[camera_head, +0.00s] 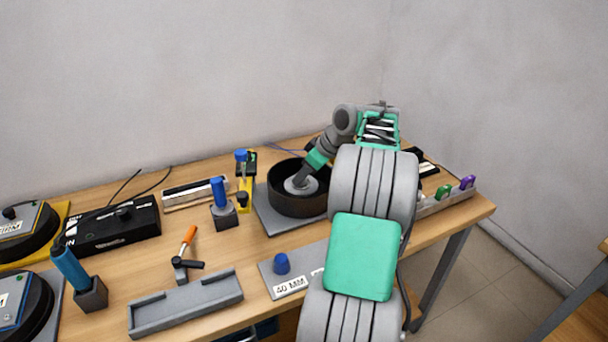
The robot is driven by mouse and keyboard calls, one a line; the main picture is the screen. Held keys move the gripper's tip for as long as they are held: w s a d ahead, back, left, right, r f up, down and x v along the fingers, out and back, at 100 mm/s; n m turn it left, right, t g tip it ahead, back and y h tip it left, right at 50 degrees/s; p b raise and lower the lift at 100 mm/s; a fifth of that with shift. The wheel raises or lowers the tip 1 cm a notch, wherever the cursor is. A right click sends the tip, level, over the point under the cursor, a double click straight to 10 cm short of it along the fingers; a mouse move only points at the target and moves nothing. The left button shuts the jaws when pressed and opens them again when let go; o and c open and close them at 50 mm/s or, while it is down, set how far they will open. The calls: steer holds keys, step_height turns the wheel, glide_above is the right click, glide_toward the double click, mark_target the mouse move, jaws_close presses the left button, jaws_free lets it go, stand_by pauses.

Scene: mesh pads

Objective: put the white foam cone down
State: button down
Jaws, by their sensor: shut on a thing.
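My gripper (301,180) is at the end of my arm, which bends over and points down and left into a dark round bowl (272,199). The jaws are small and dark here, shut on a pale, round, flared piece (309,187), which I take to be the white foam cone. It looks light grey in the shade and sits inside the bowl's rim. Whether its underside touches the bowl's floor is hidden. The bowl stands on a grey base plate (261,217).
A "40 MM" plate with a blue knob (281,263), a long grey tray (186,302), an orange-handled tool (188,240) and blue-handled tools in blocks (224,215) stand nearby. A black box (112,229) is at left. My arm hides part of the right side; bare wood shows between items.

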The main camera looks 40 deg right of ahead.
steer(key=c, duration=0.9)
jaws_free()
steer(key=shift+f, duration=0.1)
steer(key=shift+c, duration=0.2)
steer(key=p+v, duration=0.2)
steer(key=v, duration=1)
steer(key=shift+p, duration=0.35)
